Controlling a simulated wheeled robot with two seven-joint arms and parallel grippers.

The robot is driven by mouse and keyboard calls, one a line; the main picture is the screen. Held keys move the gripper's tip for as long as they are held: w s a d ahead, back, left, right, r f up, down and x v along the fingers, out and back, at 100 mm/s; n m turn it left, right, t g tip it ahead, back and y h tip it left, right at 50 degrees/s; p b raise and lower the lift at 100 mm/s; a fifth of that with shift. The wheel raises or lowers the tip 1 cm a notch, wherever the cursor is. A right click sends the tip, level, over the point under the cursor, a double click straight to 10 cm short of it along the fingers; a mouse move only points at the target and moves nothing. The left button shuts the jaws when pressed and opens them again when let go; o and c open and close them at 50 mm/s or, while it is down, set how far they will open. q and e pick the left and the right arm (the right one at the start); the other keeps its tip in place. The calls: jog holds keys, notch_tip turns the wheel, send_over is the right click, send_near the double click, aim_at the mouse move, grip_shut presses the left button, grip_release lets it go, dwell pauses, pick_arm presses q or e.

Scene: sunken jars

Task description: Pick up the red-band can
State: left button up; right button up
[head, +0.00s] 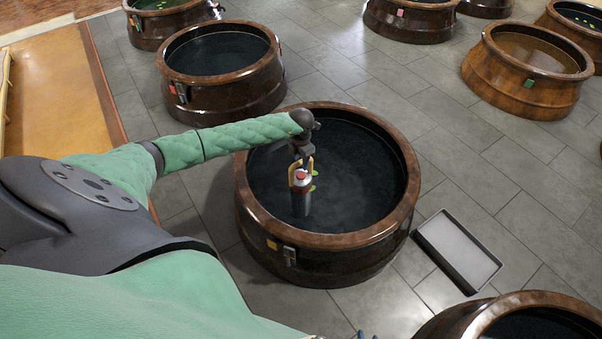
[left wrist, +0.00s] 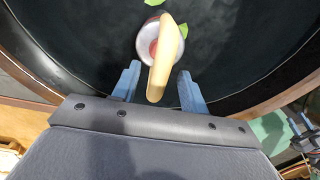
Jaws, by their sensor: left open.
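The can (head: 301,203) has a grey body and red near its top, with a tan arched handle (head: 292,174) above it. It stands upright in the dark liquid of the middle jar (head: 262,222), left of the jar's centre. My left gripper (head: 303,160) is open just above it. In the left wrist view its two blue fingers (left wrist: 157,88) are apart on either side of the handle (left wrist: 161,65), and the can's pale round top (left wrist: 146,42) shows below. My right gripper (head: 366,336) barely shows at the bottom edge; its jaws are unclear.
Green leaves (head: 313,187) float beside the can. The jar's thick brown rim surrounds the can and gripper. A shallow grey tray (head: 459,249) lies on the tiles right of the jar. Other jars stand around, one behind (head: 222,82) and one at the lower right (head: 470,322).

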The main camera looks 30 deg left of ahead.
pick_arm(q)
jog(key=shift+f, duration=0.95)
grip_shut()
jog(key=shift+w+r, duration=0.15)
jog(key=shift+r, duration=2)
jog(key=s+d+r, duration=0.1)
jog(key=d+r, duration=0.6)
jog(key=d, duration=0.4)
jog(key=shift+s+d, duration=0.25)
jog(key=shift+d, duration=0.05)
